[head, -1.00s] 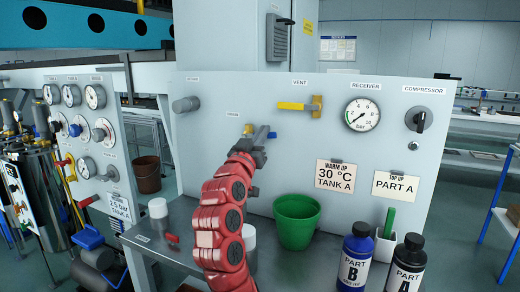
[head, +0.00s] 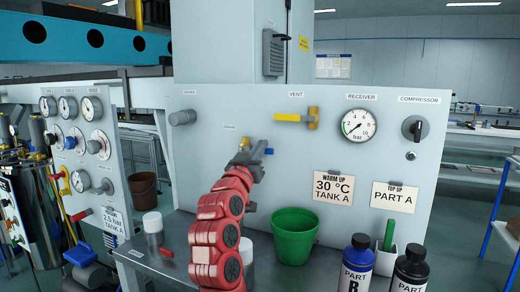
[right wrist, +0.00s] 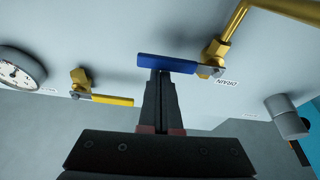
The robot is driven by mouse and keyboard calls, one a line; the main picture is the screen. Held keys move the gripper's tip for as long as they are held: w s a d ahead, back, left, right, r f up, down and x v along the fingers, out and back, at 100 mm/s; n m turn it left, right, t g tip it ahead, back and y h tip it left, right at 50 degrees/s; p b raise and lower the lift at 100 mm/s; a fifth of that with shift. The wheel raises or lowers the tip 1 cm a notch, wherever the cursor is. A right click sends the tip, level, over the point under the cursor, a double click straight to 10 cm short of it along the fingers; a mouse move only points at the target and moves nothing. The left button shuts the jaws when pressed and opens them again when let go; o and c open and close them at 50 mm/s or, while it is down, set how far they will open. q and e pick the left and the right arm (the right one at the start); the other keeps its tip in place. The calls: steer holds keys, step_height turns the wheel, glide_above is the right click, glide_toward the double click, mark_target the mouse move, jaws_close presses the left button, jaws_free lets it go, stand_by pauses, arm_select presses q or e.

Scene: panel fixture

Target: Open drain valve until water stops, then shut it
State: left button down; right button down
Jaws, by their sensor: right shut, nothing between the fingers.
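The drain valve is a brass valve (head: 245,143) on the panel with a blue lever (head: 268,151) that lies level, pointing right of the body. My right gripper (head: 259,150) is at this lever and hides part of it. In the right wrist view, which is turned over, the blue lever (right wrist: 166,64) crosses just beyond the shut fingertips (right wrist: 162,72); I cannot tell if they touch it. A brass pipe (right wrist: 232,28) runs from the valve, by the DRAIN label. I cannot make out any water. My left gripper is not in view.
A green bucket (head: 295,240) stands on the grey bench below the panel. The yellow vent lever (head: 288,118), receiver gauge (head: 358,125) and compressor switch (head: 412,128) are right of the drain.

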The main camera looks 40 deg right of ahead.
step_height(320, 180, up, 5)
steer(key=p, duration=0.2)
steer(key=f+v, duration=0.1)
steer(key=v, duration=0.9)
steer(key=shift+w, duration=0.2)
steer(key=shift+a+f, duration=0.1)
